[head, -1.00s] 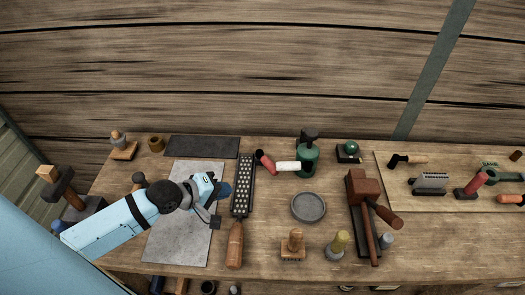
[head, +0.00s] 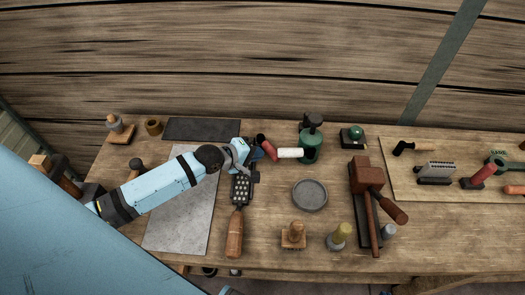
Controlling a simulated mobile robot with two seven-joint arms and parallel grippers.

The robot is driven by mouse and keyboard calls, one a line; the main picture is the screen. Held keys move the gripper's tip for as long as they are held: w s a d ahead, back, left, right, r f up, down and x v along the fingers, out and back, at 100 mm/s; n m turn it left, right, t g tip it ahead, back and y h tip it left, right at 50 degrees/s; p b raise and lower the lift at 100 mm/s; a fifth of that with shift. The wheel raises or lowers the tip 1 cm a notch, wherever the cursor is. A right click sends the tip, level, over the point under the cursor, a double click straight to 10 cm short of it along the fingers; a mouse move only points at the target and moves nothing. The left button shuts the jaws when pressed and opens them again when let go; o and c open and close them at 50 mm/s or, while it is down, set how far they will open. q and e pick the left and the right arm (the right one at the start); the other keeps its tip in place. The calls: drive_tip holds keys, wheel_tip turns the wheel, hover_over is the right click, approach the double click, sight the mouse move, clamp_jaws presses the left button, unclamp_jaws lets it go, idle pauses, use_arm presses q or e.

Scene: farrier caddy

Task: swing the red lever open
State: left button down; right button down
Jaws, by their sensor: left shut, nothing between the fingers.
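A lever with a red grip (head: 266,147) and a white shaft (head: 290,153) sticks out to the left from a green upright body (head: 311,146) with a dark top, at the back middle of the bench. Another red handle (head: 484,173) leans beside a green tool on the board at right. My left gripper (head: 256,165) is shut and empty. Its fingers are just left of and below the red grip, above the rasp's far end; I cannot tell whether they touch the grip. My right gripper is not in view.
The rasp (head: 240,190) lies under my gripper. A grey round dish (head: 310,194), a wooden brush (head: 293,234) and a brown mallet-like tool (head: 367,178) stand to the right. A green-knobbed block (head: 352,137) is behind. Bare bench surrounds the dish.

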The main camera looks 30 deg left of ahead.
sight(272, 151)
use_arm(q)
drive_tip(key=shift+x, duration=1.4)
drive_tip(key=shift+r, duration=0.1)
drive_tip(key=p, duration=0.1)
drive_tip(key=d+p, duration=0.1)
drive_tip(key=shift+w+r+p, duration=0.2)
drive_tip(key=shift+w+p, duration=0.1)
drive_tip(key=shift+w, duration=0.05)
drive_tip(key=shift+w+d+f, duration=0.1)
drive_tip(key=shift+w, duration=0.05)
drive_tip(key=shift+w+d+f, duration=0.1)
drive_tip(key=shift+f, duration=0.1)
